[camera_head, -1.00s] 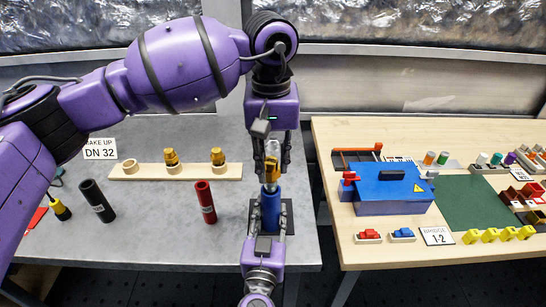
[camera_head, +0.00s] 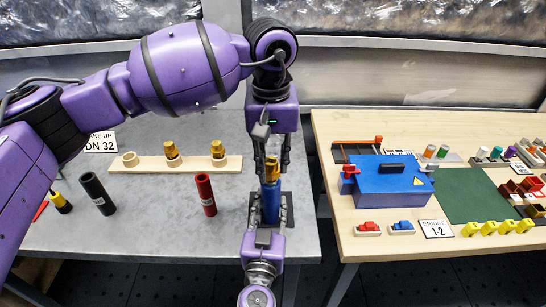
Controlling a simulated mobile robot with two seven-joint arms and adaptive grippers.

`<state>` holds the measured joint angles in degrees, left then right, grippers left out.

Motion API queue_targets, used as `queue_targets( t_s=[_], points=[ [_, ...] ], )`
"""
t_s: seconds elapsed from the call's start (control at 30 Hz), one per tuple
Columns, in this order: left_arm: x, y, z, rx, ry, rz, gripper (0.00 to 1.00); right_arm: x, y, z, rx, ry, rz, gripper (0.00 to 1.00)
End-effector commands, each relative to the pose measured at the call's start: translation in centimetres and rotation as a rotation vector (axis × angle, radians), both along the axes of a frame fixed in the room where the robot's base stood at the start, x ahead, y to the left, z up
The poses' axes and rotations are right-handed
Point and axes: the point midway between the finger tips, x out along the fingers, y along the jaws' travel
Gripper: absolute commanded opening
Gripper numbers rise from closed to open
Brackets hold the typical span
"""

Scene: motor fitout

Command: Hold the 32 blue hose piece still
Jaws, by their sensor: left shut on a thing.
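The blue hose piece (camera_head: 270,203) stands upright on a dark square plate (camera_head: 289,205) at the right end of the grey table. A brass fitting (camera_head: 272,170) is at its top. My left gripper (camera_head: 272,168) points down from above and is shut on the brass fitting. Whether the fitting is inside the hose or only resting on it is hidden. My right gripper (camera_head: 269,208) reaches in from the front, with one finger on each side of the blue hose. Whether both fingers touch the hose is too small to tell.
A red hose (camera_head: 206,195) and a black hose (camera_head: 98,194) stand left of the blue one. Behind them a wooden rack (camera_head: 190,165) holds two brass fittings. A wooden table (camera_head: 330,130) with a blue box (camera_head: 388,186) stands to the right, across a gap.

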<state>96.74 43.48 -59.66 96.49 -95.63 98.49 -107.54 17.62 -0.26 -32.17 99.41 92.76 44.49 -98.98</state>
Motion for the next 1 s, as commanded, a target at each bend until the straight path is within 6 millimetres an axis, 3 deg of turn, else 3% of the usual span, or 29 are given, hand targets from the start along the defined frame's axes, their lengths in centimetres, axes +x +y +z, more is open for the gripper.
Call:
queue_targets(
  t_s=[1.0],
  points=[
    [0.0,0.0,-2.2,0.0,0.0,0.0,0.01,0.0,0.0,0.0,0.0,0.0,0.0,0.02]
  ],
)
